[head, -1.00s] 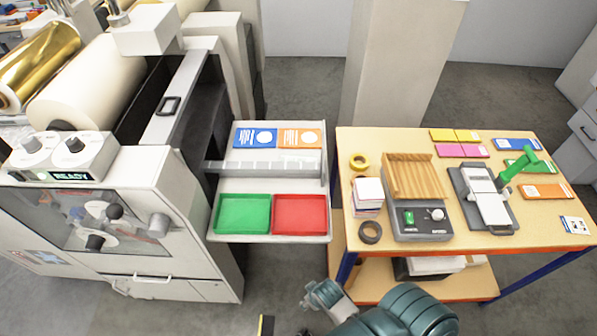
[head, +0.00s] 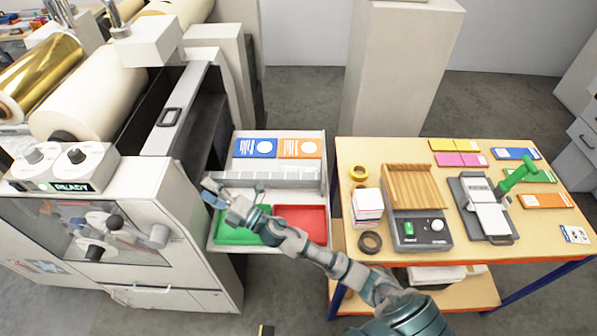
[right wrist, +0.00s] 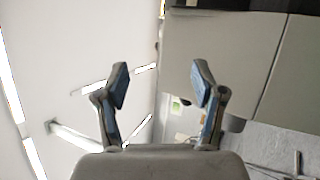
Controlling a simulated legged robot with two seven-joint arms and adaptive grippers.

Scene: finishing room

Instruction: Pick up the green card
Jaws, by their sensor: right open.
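The green card (head: 543,175) lies flat on the wooden table at the right, in the column of cards between the blue one and the orange one. The green handle of the grey press partly hides it. My right gripper (head: 212,193) is far to the left of it, in the air over the green tray beside the white machine. Its two blue-padded fingers show apart and empty in the right wrist view (right wrist: 158,85). My left gripper is not in view.
The grey press (head: 485,208) with its raised green lever (head: 515,178) stands just left of the green card. A wooden-topped device (head: 412,190), paper stack and tape rolls fill the table's left side. The green tray (head: 240,237) and red tray (head: 302,222) lie under my right arm.

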